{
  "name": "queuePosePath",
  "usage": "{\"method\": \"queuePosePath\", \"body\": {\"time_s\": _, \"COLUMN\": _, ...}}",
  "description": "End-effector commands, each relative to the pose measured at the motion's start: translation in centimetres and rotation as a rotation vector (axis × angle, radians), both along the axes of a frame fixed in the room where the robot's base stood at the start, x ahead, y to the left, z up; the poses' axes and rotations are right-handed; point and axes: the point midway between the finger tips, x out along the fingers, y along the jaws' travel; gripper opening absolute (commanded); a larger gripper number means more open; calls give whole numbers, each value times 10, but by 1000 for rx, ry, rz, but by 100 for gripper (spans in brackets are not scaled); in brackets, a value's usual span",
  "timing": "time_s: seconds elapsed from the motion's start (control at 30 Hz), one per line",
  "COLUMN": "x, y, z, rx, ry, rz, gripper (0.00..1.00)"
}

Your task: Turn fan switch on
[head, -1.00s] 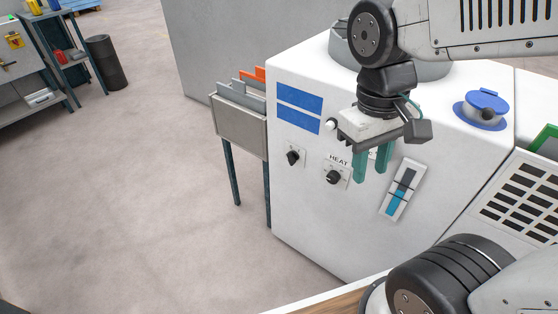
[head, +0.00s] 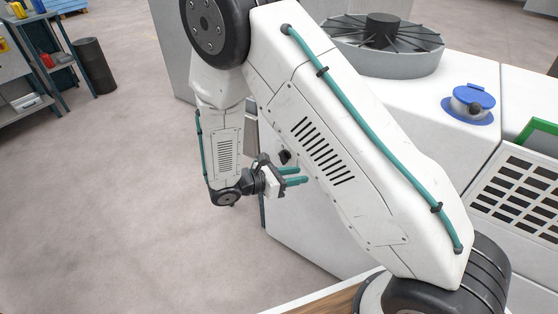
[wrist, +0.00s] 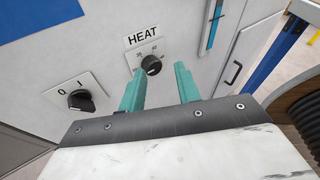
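A black rotary switch (wrist: 80,101) on a white plate marked 0 and I sits at the left in the wrist view. In the head view it shows as a dark knob (head: 285,157) just above my gripper. No fan label is readable on it, and I cannot tell which mark it points to. My gripper (wrist: 160,68) is open and empty, with its teal fingers apart. In the wrist view the black HEAT knob (wrist: 151,64) appears between and beyond the fingertips. In the head view my gripper (head: 298,175) is side-on in front of the white panel.
The white cabinet (head: 300,220) carries a finned round fan (head: 380,45) and a blue-lidded fitting (head: 473,102) on top. A blue slider gauge (wrist: 213,25) and a black handle (wrist: 233,72) are right of the HEAT knob. Open floor lies left.

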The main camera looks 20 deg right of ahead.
Motion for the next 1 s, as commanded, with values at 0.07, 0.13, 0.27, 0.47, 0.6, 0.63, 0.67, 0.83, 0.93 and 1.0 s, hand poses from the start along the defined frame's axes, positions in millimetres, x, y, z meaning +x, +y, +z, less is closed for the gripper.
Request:
{"method": "queuePosePath", "body": {"time_s": 0.07, "x": 18, "y": 11, "z": -32, "rx": -78, "ry": 86, "rz": 143, "gripper": 33}}
{"method": "queuePosePath", "body": {"time_s": 0.13, "x": 36, "y": 21, "z": -52, "rx": -140, "ry": 147, "rz": 265, "gripper": 33}}
{"method": "queuePosePath", "body": {"time_s": 0.27, "x": 71, "y": 43, "z": -77, "rx": -252, "ry": 231, "rz": 470, "gripper": 33}}
{"method": "queuePosePath", "body": {"time_s": 0.47, "x": 100, "y": 58, "z": -74, "rx": -341, "ry": 282, "rz": 596, "gripper": 33}}
{"method": "queuePosePath", "body": {"time_s": 0.6, "x": 110, "y": 44, "z": -73, "rx": -345, "ry": 290, "rz": 596, "gripper": 33}}
{"method": "queuePosePath", "body": {"time_s": 0.63, "x": 113, "y": 40, "z": -73, "rx": -346, "ry": 290, "rz": 595, "gripper": 33}}
{"method": "queuePosePath", "body": {"time_s": 0.67, "x": 116, "y": 36, "z": -73, "rx": -345, "ry": 290, "rz": 594, "gripper": 33}}
{"method": "queuePosePath", "body": {"time_s": 0.83, "x": 132, "y": 14, "z": -73, "rx": -345, "ry": 289, "rz": 594, "gripper": 33}}
{"method": "queuePosePath", "body": {"time_s": 0.93, "x": 139, "y": 5, "z": -73, "rx": -345, "ry": 288, "rz": 595, "gripper": 33}}
{"method": "queuePosePath", "body": {"time_s": 1.0, "x": 142, "y": 1, "z": -73, "rx": -345, "ry": 288, "rz": 595, "gripper": 33}}
